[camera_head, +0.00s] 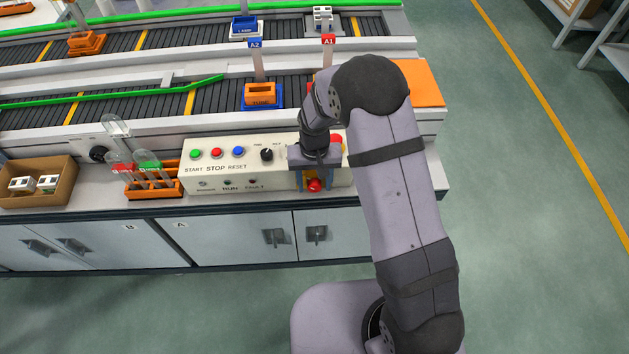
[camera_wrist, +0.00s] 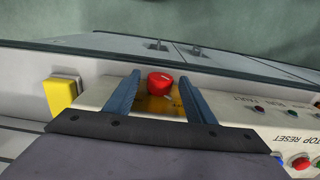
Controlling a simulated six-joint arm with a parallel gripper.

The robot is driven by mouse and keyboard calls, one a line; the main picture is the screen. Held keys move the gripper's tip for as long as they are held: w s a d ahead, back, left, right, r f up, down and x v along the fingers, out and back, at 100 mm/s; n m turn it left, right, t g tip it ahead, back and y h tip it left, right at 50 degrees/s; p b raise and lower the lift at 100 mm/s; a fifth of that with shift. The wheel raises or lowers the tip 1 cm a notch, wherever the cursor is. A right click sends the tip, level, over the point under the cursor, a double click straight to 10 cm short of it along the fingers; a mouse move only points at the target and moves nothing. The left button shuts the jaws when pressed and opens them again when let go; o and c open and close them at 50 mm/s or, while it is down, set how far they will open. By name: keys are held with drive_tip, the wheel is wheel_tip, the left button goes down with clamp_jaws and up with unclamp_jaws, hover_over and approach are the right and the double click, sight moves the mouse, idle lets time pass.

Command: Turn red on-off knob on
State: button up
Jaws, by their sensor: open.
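The red on-off knob (camera_head: 315,185) sits on the front face of the control panel (camera_head: 215,173), toward its right end. In the wrist view the red knob (camera_wrist: 160,83) shows a pale mark on its face and a yellow patch around its base. My gripper (camera_head: 315,182) points down at the panel front. Its two blue fingers stand on either side of the knob, and in the wrist view my gripper (camera_wrist: 157,90) is open with gaps between the fingers and the knob. I cannot tell how the knob is turned.
Green, red and blue buttons (camera_head: 215,153) and a black selector (camera_head: 267,155) lie left of my gripper. An orange rack (camera_head: 152,187) with tubes and a cardboard box (camera_head: 60,170) stand further left. Conveyors (camera_head: 120,100) run behind. The floor in front is clear.

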drive_tip(key=shift+c, duration=0.4)
drive_tip(key=c, duration=1)
